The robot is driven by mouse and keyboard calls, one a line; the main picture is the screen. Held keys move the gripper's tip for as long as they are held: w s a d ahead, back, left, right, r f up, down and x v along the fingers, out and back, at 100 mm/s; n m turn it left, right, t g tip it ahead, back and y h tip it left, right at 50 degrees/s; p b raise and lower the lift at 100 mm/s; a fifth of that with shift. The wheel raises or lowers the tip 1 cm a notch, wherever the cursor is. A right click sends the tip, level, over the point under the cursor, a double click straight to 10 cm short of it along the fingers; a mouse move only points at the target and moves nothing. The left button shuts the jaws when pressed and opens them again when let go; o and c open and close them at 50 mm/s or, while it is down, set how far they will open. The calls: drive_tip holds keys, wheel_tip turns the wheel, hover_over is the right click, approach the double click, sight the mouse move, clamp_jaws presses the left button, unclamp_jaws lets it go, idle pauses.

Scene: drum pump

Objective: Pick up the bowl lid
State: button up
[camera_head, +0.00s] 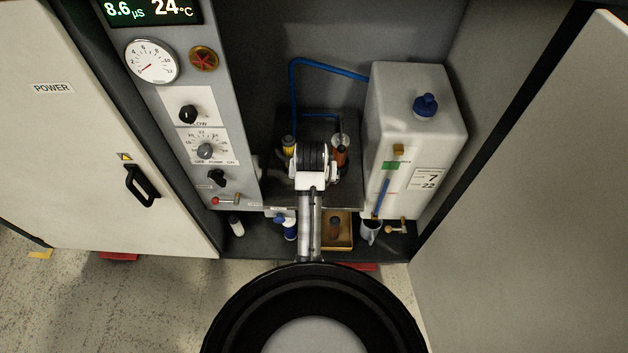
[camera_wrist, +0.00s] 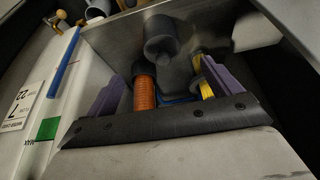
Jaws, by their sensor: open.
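My gripper (camera_wrist: 163,88) is open, with its two purple fingers apart and nothing seen held between them. In the head view its fingers are hidden behind my dark wrist, over the shelf inside the cabinet. An orange ribbed cylinder (camera_wrist: 144,92) shows between the fingers, nearer the left one; an orange part also shows right of my wrist in the head view (camera_head: 341,158). A dark grey rounded part (camera_wrist: 165,38) lies beyond it in the wrist view. I cannot tell which of these, if any, is the bowl lid. A yellow part (camera_wrist: 206,90) is beside the right finger.
A white tank (camera_head: 408,140) with a blue cap (camera_head: 425,105) stands close on the right. A control panel (camera_head: 195,120) is on the left. A blue pipe (camera_head: 292,90) runs behind.

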drive_tip(key=p+x, duration=0.1)
drive_tip(key=x, duration=0.9)
drive_tip(key=shift+a+f, duration=0.15)
drive_tip(key=c, duration=1.1)
